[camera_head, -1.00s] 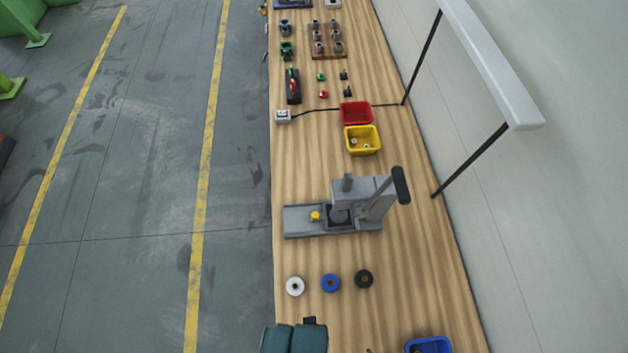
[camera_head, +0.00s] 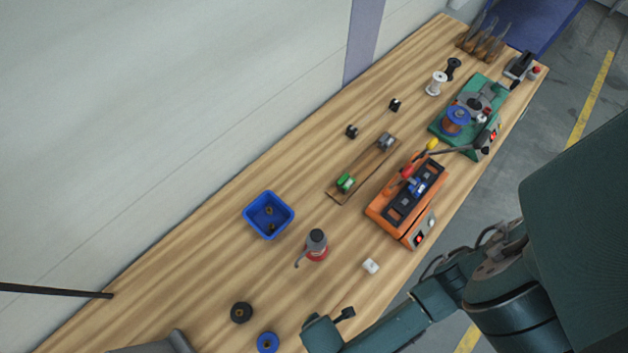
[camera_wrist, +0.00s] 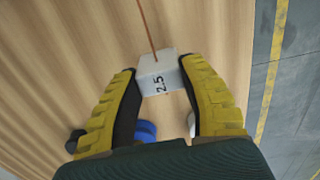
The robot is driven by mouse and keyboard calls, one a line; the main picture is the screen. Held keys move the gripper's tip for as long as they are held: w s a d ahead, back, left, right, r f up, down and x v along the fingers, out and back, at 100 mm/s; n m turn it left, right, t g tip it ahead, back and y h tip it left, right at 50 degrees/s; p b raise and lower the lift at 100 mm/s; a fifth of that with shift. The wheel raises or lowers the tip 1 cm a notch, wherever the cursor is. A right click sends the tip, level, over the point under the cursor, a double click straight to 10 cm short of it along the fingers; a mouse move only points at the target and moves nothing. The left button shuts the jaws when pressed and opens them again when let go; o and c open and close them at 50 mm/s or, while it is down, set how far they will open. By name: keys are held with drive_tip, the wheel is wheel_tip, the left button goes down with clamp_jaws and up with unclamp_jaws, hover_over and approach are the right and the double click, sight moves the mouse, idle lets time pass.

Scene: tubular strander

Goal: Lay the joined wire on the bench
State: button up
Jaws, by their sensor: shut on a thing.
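In the wrist view, my gripper (camera_wrist: 161,74) has its yellow-padded fingers closed on the two sides of a pale block (camera_wrist: 160,80) marked "2.5". A thin copper-brown wire (camera_wrist: 147,28) runs from the block's far side up out of the picture, so its other end is hidden. The wooden bench (camera_wrist: 60,55) lies below; I cannot tell the height of the block above it. The bench also shows in the head view (camera_head: 175,285), where my wrist is at the lower edge and the fingers, held block and wire cannot be made out.
An orange machine (camera_head: 385,212), a green machine (camera_head: 442,127), a blue bin (camera_head: 250,226) and a red-and-grey tool (camera_head: 317,246) stand on the bench. A small white block (camera_head: 370,266) lies near the front edge. Black (camera_head: 241,312) and blue (camera_head: 267,342) spools are near my wrist.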

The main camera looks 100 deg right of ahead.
drive_tip(key=shift+f, duration=0.95)
drive_tip(key=o, duration=1)
